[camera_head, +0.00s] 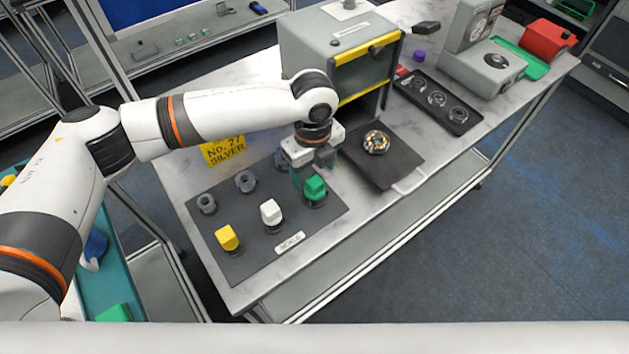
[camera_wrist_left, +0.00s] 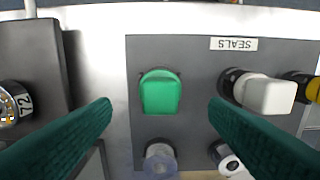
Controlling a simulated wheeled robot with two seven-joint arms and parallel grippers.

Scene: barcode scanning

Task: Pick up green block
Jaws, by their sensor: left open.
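The green block (camera_head: 315,187) stands on a dark base at the right end of the front row on the grey seals board (camera_head: 245,258). In the left wrist view the green block (camera_wrist_left: 160,92) lies between the two green fingers, with a gap on each side. My left gripper (camera_head: 306,172) is open, pointing down at the block, with nothing held. It also shows in the left wrist view (camera_wrist_left: 160,108). A white block (camera_head: 270,212) and a yellow block (camera_head: 227,238) stand in the same row. My right gripper is not in view.
Grey round pieces (camera_head: 245,181) stand in the back row. A dark mat (camera_head: 385,160) with a metal ring (camera_head: 376,142) lies right of the board. A grey cabinet (camera_head: 335,45) stands behind. A yellow sign (camera_head: 223,150) stands behind the board. A black tray (camera_head: 438,103) holds several rings.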

